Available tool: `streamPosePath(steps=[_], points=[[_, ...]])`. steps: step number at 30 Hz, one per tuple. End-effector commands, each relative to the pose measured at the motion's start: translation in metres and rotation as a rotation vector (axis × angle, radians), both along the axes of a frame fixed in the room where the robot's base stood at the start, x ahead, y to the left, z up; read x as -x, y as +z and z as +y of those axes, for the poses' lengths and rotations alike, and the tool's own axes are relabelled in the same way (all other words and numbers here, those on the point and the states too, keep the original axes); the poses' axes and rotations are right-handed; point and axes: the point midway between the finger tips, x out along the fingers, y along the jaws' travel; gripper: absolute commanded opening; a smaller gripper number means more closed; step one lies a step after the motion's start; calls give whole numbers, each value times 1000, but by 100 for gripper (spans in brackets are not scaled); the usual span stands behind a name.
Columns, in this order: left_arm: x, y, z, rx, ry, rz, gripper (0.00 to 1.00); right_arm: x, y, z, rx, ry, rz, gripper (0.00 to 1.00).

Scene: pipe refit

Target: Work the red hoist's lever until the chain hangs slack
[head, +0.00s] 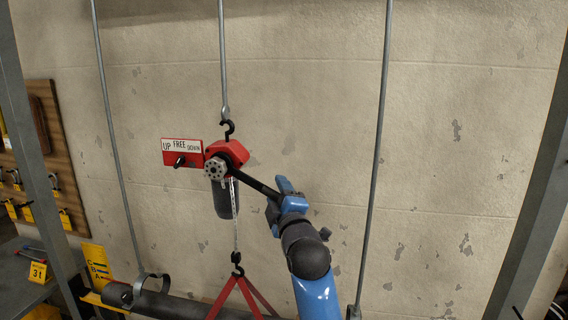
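The red hoist (229,152) hangs by its top hook from a grey rod, high in the middle of the head view. Its black lever (258,184) slants down to the right from the hoist body. My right gripper (279,201) is at the lever's outer end, with its blue fingers on either side and seemingly closed on it. The chain (235,215) runs straight down from the hoist to a black hook (237,260). A red sling (243,295) spreads below this hook and looks stretched. My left gripper is not in view.
A red selector plate (182,152) marked UP, FREE and DOWN joins the hoist's left side. A dark pipe (178,304) lies below by a yellow lettered plate (96,266). Grey hanger rods (375,150) stand on both sides. A tool board (48,120) is at left.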

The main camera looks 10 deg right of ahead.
Motion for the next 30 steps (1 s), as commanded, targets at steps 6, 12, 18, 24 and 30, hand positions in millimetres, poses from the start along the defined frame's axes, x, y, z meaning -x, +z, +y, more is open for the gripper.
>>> streamPosePath(steps=[6, 12, 18, 24, 30], points=[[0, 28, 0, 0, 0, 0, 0, 1, 23, -5, 43, -3, 11, 51], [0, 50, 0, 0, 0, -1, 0, 3, 37, -9, 95, -2, 29, 51], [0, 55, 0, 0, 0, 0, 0, 4, 40, -11, 118, -1, 37, 51], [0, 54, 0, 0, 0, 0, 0, 4, 38, -11, 119, 0, 37, 51], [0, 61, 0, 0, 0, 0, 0, 4, 44, -11, 126, -1, 39, 51]])
